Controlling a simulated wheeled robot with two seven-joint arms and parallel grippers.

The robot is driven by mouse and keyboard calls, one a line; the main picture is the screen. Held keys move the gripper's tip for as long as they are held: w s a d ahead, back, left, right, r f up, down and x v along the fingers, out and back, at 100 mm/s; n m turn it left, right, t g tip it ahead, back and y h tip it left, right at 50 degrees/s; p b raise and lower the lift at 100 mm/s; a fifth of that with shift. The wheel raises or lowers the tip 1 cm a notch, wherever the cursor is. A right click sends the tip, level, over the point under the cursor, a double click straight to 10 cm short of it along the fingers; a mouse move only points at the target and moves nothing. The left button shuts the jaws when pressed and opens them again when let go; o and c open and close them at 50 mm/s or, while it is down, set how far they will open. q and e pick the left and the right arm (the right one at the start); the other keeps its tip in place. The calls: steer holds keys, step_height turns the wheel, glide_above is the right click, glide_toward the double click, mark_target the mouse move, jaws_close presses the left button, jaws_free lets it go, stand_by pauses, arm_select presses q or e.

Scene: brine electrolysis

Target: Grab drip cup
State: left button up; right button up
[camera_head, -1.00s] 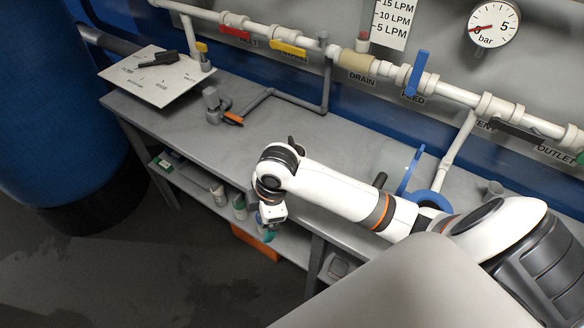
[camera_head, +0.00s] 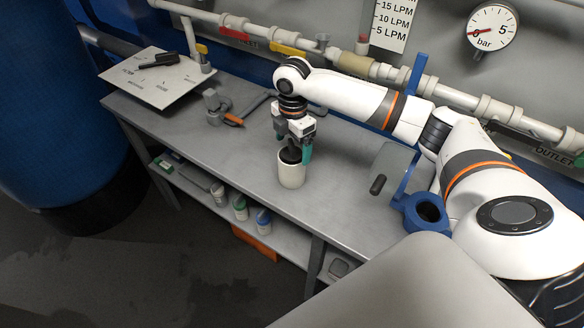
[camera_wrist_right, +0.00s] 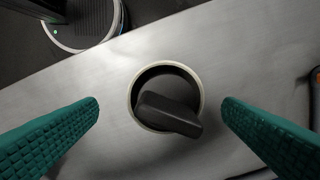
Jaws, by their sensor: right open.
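A white cup (camera_head: 291,175), which I take for the drip cup, stands upright on the grey bench, near its front edge. A dark piece (camera_head: 290,155) shows at its mouth. In the right wrist view the cup's pale round rim (camera_wrist_right: 137,117) is seen from above, with a dark block (camera_wrist_right: 168,114) lying across the opening. My right gripper (camera_head: 293,148) points down over the cup. Its green fingers are open, one on each side of the cup, with gaps between them and the rim. My left gripper is not in view.
A blue ring bracket (camera_head: 426,212) stands on the bench to the right, beside my right arm. A grey valve fitting (camera_head: 213,104) and a white board (camera_head: 158,78) are at the left. Bottles (camera_head: 240,208) stand on the lower shelf. Pipes run along the back wall.

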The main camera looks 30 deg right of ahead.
mark_target(292, 158)
steer(key=shift+w+d+f+p, duration=0.1)
steer(key=shift+f+p, duration=0.1)
steer(key=shift+f, duration=0.85)
steer(key=shift+w+a+f+p, duration=0.1)
steer(key=shift+f+p, duration=0.1)
steer(key=shift+f, duration=0.85)
steer(key=shift+w+d+f+p, duration=0.1)
steer(key=shift+f+p, duration=0.1)
steer(key=shift+f, duration=0.85)
steer(key=shift+s, duration=0.1)
steer(key=shift+c, duration=0.6)
steer(key=shift+r, duration=0.1)
steer(key=c, duration=1)
steer(key=shift+o, duration=0.2)
